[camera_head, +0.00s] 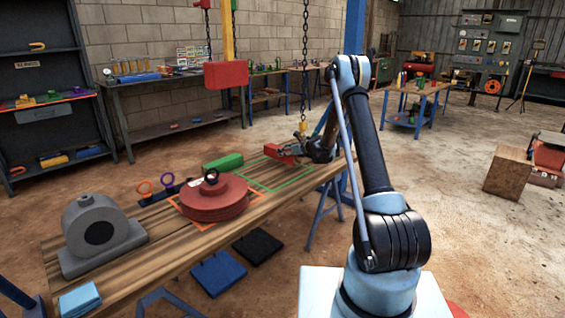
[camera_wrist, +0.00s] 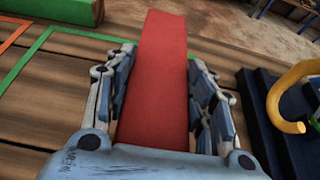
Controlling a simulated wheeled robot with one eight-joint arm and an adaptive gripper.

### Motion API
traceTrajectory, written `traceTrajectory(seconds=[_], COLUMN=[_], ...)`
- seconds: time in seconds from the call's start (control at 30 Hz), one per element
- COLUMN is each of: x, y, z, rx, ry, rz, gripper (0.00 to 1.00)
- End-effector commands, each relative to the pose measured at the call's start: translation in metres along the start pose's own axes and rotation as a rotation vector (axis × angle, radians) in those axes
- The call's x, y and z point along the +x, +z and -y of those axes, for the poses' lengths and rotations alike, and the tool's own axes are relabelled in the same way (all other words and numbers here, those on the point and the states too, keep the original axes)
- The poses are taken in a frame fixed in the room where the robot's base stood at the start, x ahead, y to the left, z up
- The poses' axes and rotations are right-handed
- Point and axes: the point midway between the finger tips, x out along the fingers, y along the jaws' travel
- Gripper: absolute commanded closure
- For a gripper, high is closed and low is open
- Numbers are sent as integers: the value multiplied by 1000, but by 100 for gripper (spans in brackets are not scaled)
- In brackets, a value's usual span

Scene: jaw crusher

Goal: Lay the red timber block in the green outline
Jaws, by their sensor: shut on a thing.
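The red timber block (camera_head: 278,152) is in my gripper (camera_head: 296,150), above the far end of the wooden bench. In the wrist view the red block (camera_wrist: 161,75) stretches away between the two fingers of my gripper (camera_wrist: 162,90), which are shut on its sides. The green outline (camera_head: 247,178) is marked on the bench top, below and left of my gripper in the head view. A corner of the green outline (camera_wrist: 38,45) also shows at the left in the wrist view. I cannot tell how high the block is above the wood.
A green block (camera_head: 222,163) lies left of the outline. A dark red disc-shaped part (camera_head: 213,198) sits in an orange outline, near a grey housing (camera_head: 98,234). A hook on a chain (camera_head: 303,127) hangs by my gripper.

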Motion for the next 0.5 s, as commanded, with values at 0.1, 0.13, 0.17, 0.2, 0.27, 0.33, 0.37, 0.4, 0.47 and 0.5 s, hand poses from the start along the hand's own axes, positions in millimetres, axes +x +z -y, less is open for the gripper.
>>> traceTrajectory(seconds=[0.1, 0.13, 0.17, 0.2, 0.27, 0.33, 0.37, 0.4, 0.47, 0.5], x=[2, 3, 4, 4, 6, 10, 11, 13, 15, 16], y=[-6, -7, -8, -10, -15, -23, -26, -31, -36, -39], z=[0, 0, 0, 0, 0, 0, 0, 0, 0, 0], rx=[1, 1, 1, 1, 0, 0, 0, 0, 1, 1], ry=[0, 0, 0, 0, 0, 0, 0, 0, 0, 0], rz=[1, 1, 0, 0, 0, 0, 0, 0, 0, 0], gripper=[90, 90, 90, 90, 90, 90, 90, 90, 90, 90])
